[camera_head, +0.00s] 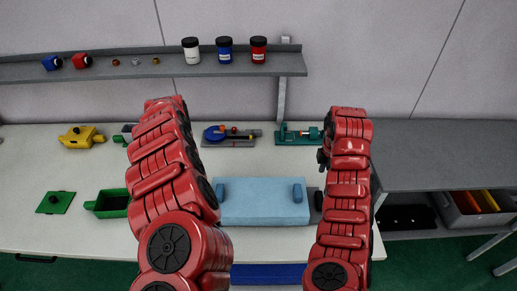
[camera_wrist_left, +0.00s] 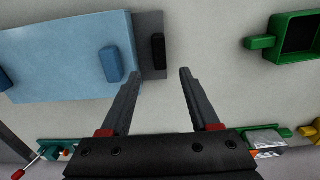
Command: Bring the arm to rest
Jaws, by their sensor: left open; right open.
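My two red arms reach forward over the white table (camera_head: 255,242). My left gripper (camera_wrist_left: 161,74) is open and empty in the left wrist view, its two fingers apart above the bare tabletop. In the head view my left arm hides it. My right gripper (camera_head: 322,158) shows only as a small dark part beside the far end of the right arm; it is open, and nothing is seen in it. A light blue case (camera_head: 262,203) with darker blue handles lies between the arms; it also shows in the left wrist view (camera_wrist_left: 65,55).
A green bin (camera_head: 106,203), a green plate (camera_head: 55,202) and a yellow part (camera_head: 81,137) are at the left. A blue and grey device (camera_head: 229,136) and a teal vise (camera_head: 297,135) stand behind the case. A shelf (camera_head: 150,70) holds jars. A grey table (camera_head: 440,155) stands right.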

